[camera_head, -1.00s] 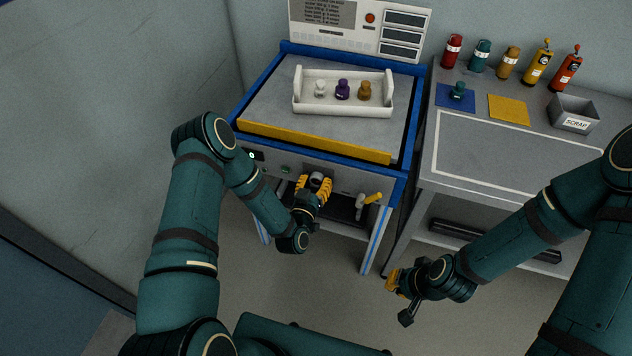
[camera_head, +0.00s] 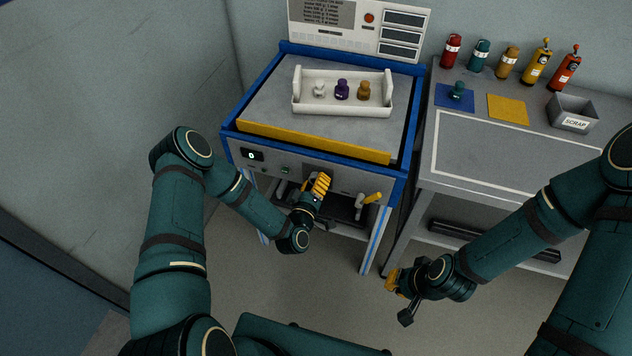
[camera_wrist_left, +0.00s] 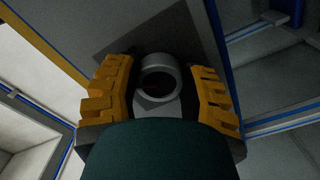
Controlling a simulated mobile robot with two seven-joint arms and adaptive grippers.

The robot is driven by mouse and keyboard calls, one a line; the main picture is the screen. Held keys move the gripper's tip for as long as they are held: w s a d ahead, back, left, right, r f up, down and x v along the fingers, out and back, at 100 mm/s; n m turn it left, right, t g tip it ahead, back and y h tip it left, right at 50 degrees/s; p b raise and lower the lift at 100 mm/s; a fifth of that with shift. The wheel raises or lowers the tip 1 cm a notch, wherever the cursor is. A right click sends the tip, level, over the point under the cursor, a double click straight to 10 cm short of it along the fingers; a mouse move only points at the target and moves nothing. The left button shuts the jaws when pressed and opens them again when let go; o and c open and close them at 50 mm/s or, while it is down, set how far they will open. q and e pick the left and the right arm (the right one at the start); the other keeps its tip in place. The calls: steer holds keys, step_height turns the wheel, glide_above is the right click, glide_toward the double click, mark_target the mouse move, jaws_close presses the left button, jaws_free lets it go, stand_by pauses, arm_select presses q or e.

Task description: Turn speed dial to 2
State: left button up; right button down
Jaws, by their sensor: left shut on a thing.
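The speed dial (camera_wrist_left: 158,70) is a grey round knob on the machine's front panel (camera_head: 225,150). In the left wrist view it sits between the yellow fingers of my left gripper (camera_wrist_left: 160,92), which is shut on it. In the head view this gripper (camera_head: 318,186) is at the panel and hides the dial, so its setting cannot be read. A small dark display (camera_head: 252,156) at the panel's left shows a light digit that looks like 0. My right gripper (camera_head: 394,281) hangs empty-looking in front of the side bench; its opening is unclear.
A yellow-handled lever (camera_head: 369,199) is just right of my left gripper. A green button (camera_head: 285,170) is to its left. A white tray (camera_head: 342,108) with three small knobbed pieces stands on the machine. The side bench (camera_head: 470,150) holds bottles and a scrap bin (camera_head: 573,113).

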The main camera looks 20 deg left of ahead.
arm_select(q)
steer(key=shift+f+n, duration=0.1)
steer(key=shift+n, duration=0.2)
steer(key=o, duration=1.2)
steer(key=s, duration=1.2)
steer(key=shift+a, duration=0.15)
steer(key=d+f+m+g+h, duration=0.3)
steer(key=d+m+g+h, duration=0.15)
steer(key=m+g, duration=0.2)
steer(key=s+g, duration=0.3)
steer(key=s+d+r+m+g+y, duration=0.1)
steer(key=s+g, duration=0.2)
steer(key=s, duration=0.1)
steer(key=s+d+r+m+g, duration=0.1)
steer(key=s+g, duration=0.2)
steer(key=s, duration=0.1)
steer(key=shift+s+d+g, duration=0.15)
steer(key=shift+d+g, duration=0.05)
steer(key=shift+g, duration=0.15)
